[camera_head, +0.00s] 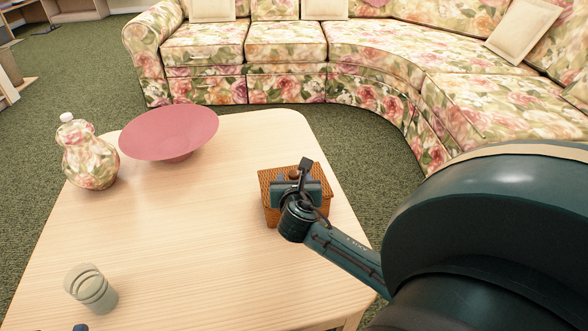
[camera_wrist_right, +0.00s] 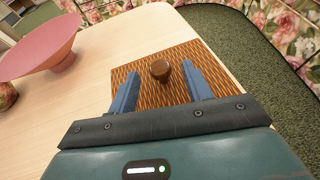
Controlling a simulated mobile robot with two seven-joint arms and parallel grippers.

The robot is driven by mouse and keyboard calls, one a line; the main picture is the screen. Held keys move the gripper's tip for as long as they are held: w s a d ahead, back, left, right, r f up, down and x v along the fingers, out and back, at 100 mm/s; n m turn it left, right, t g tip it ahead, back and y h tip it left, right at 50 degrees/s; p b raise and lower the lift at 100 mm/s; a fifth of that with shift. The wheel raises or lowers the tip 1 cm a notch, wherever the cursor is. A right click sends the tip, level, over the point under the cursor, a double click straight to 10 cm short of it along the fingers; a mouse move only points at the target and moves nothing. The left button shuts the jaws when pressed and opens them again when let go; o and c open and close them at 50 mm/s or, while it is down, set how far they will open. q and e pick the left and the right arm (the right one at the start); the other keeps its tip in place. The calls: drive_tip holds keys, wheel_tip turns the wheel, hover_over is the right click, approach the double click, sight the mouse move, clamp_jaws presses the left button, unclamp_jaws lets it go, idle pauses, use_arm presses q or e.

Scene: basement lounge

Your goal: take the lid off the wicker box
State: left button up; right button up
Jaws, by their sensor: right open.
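The wicker box (camera_head: 269,213) stands on the right part of the light wooden table, with its woven lid (camera_wrist_right: 160,94) on it. A round brown knob (camera_wrist_right: 160,70) sticks up from the middle of the lid. My right gripper (camera_head: 298,186) is over the box. In the right wrist view its two blue fingers are open, one on each side of the knob, with gaps showing. The gripper hides much of the box in the head view. A small blue tip (camera_head: 80,328) at the bottom edge looks like part of my left gripper; the rest is out of frame.
The wooden table (camera_head: 200,240) also bears a pink bowl (camera_head: 168,135), a floral vase (camera_head: 88,157) and a pale ribbed cup (camera_head: 90,290), all left of the box. The table's middle is clear. A floral sofa (camera_head: 285,45) curves behind and to the right.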

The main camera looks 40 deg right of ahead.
sight(294, 178)
drive_tip(key=x, duration=0.1)
drive_tip(key=b+x, duration=0.1)
drive_tip(key=x, duration=0.1)
drive_tip(key=shift+s+f, duration=0.1)
drive_tip(key=shift+f, duration=0.15)
drive_tip(key=shift+w+d+b, duration=0.15)
drive_tip(key=shift+w+b, duration=0.15)
drive_tip(key=shift+d, duration=0.1)
use_arm(q)
drive_tip(key=shift+w+d+r+h, duration=0.2)
drive_tip(key=shift+r+h, duration=0.15)
drive_tip(key=shift+h, duration=0.15)
use_arm(e)
clamp_jaws()
